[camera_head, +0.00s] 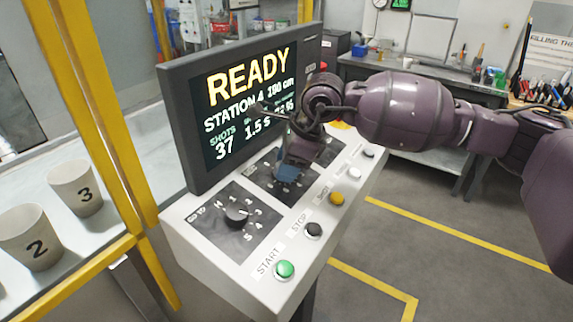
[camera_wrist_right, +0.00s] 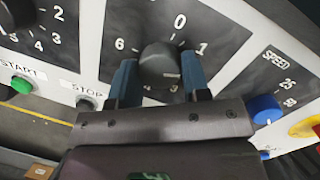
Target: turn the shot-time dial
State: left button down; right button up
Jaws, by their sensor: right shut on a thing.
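My right gripper (camera_head: 288,172) reaches down from the right onto the middle dial panel (camera_head: 262,183) of the console. In the right wrist view, its two blue fingers (camera_wrist_right: 160,78) stand on either side of a dark round dial (camera_wrist_right: 160,66) and are shut on it. This dial's scale shows 0, 1 and 6, with other marks partly covered; I cannot read its name label. In the head view the gripper hides the dial. The screen (camera_head: 240,92) above reads READY, STATION 4, SHOTS 37 and 1.5 S. My left gripper is out of view.
A left black dial (camera_head: 237,214) numbered 1 to 5 sits beside it. The blue SPEED knob (camera_wrist_right: 264,108) is on the other side. Green START (camera_head: 285,269), black STOP (camera_head: 314,230) and yellow (camera_head: 337,198) buttons line the front edge. Numbered cups (camera_head: 76,188) stand left, behind yellow posts.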

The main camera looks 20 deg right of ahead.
dwell(0.4)
jog(key=o, duration=0.9)
jog(key=v, duration=1.1)
jog(key=shift+p, duration=0.3)
